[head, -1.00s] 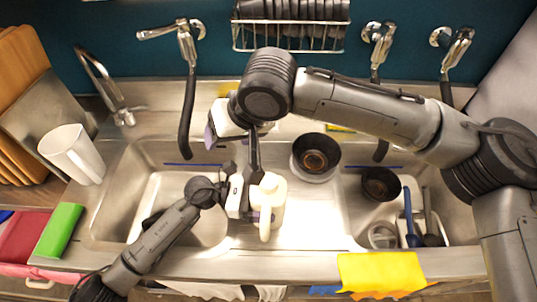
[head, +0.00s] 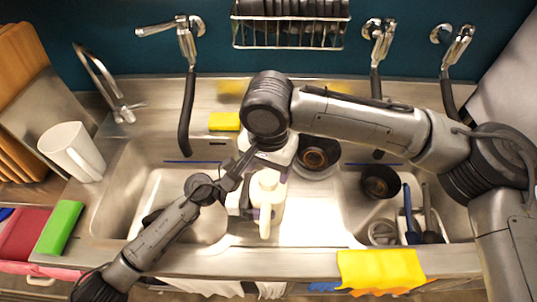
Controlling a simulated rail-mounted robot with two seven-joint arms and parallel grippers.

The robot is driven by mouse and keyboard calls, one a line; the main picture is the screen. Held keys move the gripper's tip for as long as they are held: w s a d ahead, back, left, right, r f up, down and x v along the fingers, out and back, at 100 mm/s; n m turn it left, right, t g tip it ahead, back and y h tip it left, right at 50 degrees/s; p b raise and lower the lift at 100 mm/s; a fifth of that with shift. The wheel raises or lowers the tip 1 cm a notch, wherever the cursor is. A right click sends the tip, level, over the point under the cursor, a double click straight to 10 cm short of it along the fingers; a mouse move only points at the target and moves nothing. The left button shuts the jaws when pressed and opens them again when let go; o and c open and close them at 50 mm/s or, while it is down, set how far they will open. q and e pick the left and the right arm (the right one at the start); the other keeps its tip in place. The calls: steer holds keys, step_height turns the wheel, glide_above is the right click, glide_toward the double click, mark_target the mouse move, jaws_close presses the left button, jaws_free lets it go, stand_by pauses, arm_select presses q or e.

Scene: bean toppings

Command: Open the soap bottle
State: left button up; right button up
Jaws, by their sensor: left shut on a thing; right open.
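The soap bottle (head: 270,187) is cream white. My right gripper (head: 252,168) hangs from above, just behind and to the left of the bottle's top. It is open, with a dark finger slanting down to the left. I cannot tell whether it touches the bottle.
A yellow sponge (head: 225,121) lies on the back ledge. A yellow cloth (head: 381,270) hangs over the front edge.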

mark_target(269, 177)
steer(key=shift+f, duration=2)
